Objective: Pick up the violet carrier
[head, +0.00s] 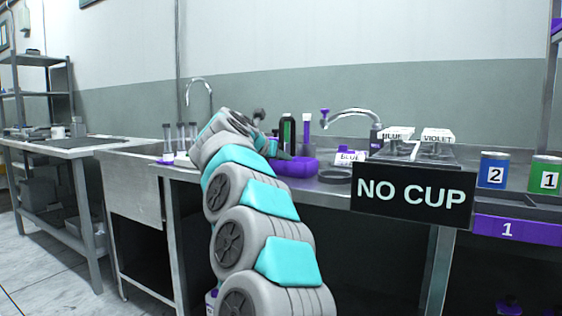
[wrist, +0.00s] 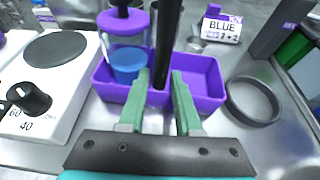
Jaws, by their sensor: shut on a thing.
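The violet carrier (wrist: 212,102) is a shallow violet tray with compartments and a dark upright post (wrist: 165,45) at its middle. In the head view the carrier (head: 294,167) is on the steel counter beside my gripper. My gripper (wrist: 160,80), with green fingers, is shut on the carrier's post, one finger on each side. The left compartment holds a clear vessel (wrist: 124,35) with a violet top and blue contents. The right compartment looks empty. I cannot tell whether the carrier's base is clear of the counter.
A white hotplate (wrist: 60,85) with a black knob is close on the left. A dark ring (wrist: 252,100) lies at the right, below a BLUE label (wrist: 221,30). In the head view a NO CUP sign (head: 412,197) hangs at the counter front, near numbered cans (head: 492,170).

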